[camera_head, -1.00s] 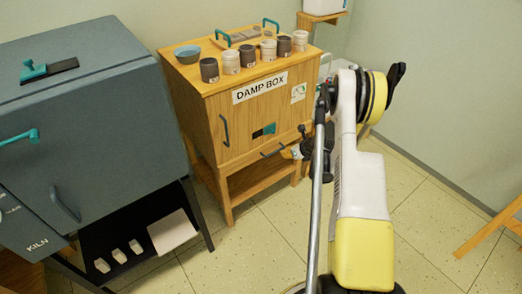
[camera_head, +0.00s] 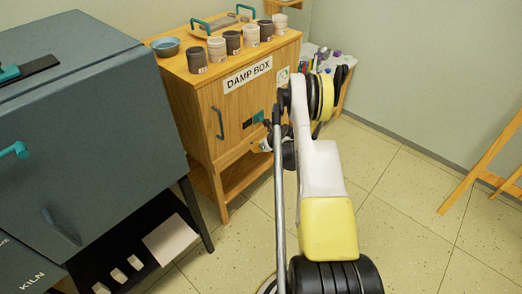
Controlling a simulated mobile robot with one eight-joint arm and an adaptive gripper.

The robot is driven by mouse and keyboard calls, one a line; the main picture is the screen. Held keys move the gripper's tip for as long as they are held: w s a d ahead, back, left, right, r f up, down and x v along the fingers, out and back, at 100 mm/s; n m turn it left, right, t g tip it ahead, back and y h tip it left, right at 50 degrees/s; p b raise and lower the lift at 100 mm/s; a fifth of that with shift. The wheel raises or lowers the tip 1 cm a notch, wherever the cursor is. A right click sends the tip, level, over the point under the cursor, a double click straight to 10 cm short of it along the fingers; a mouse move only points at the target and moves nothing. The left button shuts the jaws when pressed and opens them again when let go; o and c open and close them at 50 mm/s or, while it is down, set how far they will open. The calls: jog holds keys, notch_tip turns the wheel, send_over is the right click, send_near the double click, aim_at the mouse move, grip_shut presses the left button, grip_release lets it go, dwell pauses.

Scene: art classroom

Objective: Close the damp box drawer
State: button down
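The damp box (camera_head: 205,105) is a wooden cabinet with a white "DAMP BOX" label (camera_head: 248,76) on its front, left of centre in the head view. A dark upright handle (camera_head: 218,124) is on the left of its front, and a teal and black fitting (camera_head: 253,119) is right of that. The low part of the front, where a drawer would be, is partly hidden behind my arm; I cannot tell how far any drawer stands out. My gripper (camera_head: 266,145) is close to the lower right front of the box, small and mostly covered by my arm. Its fingers are not clear.
Several cups (camera_head: 233,42), a blue bowl (camera_head: 165,46) and a tray (camera_head: 222,32) stand on the box. A grey-blue kiln (camera_head: 80,120) stands close on the left. A wooden easel leg (camera_head: 482,170) is at the right. The floor (camera_head: 390,210) between is clear.

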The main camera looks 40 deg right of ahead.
aim_at(246, 140)
jog(key=shift+w+a+r+b, duration=0.15)
jog(key=shift+w+b, duration=0.25)
jog(key=shift+w, duration=1.05)
jog(key=shift+w+a, duration=0.1)
jog(key=shift+w, duration=1.15)
